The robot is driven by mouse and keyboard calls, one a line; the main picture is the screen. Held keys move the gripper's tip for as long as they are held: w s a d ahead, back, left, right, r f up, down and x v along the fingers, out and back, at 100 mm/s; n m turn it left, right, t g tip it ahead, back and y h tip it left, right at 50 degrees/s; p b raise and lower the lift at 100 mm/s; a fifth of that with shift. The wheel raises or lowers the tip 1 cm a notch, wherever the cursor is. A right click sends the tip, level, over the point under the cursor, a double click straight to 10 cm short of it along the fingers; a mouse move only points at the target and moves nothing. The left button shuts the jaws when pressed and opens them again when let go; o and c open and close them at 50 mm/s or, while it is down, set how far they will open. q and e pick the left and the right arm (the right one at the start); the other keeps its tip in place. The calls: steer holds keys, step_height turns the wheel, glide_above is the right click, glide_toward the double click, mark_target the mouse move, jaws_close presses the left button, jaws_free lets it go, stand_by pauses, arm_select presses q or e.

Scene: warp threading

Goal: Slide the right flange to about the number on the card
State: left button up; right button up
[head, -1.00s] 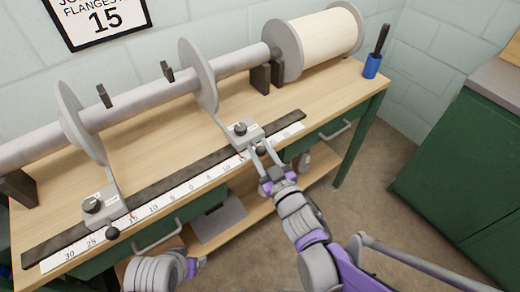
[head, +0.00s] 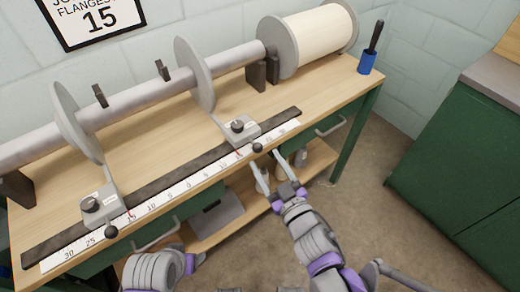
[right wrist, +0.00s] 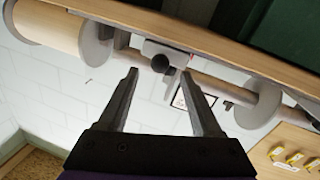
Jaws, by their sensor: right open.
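The right flange (head: 194,75) is a grey disc on the long shaft (head: 140,103). Its arm runs down to a slider block (head: 238,128) with a dark knob (head: 257,147) on the ruler (head: 190,185). The red pointer of this block sits right of the 10 mark. The left flange (head: 78,122) has its block (head: 100,205) with the pointer near 15 on the left side. The card (head: 95,18) reads 15. My right gripper (head: 268,170) is open and empty, just in front of and below the right knob; the knob (right wrist: 161,63) shows beyond its fingertips (right wrist: 163,85). My left arm shows at the bottom; its fingers are unclear.
A cream roll (head: 308,40) with end discs is at the shaft's right end. A blue cup (head: 366,63) with a dark handle stands at the bench's right corner. A green cabinet (head: 455,150) is to the right. Drawer handles (head: 158,236) stick out from the bench front.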

steer(key=v, duration=0.4)
steer(key=shift+s+d, duration=0.15)
steer(key=shift+s, duration=0.25)
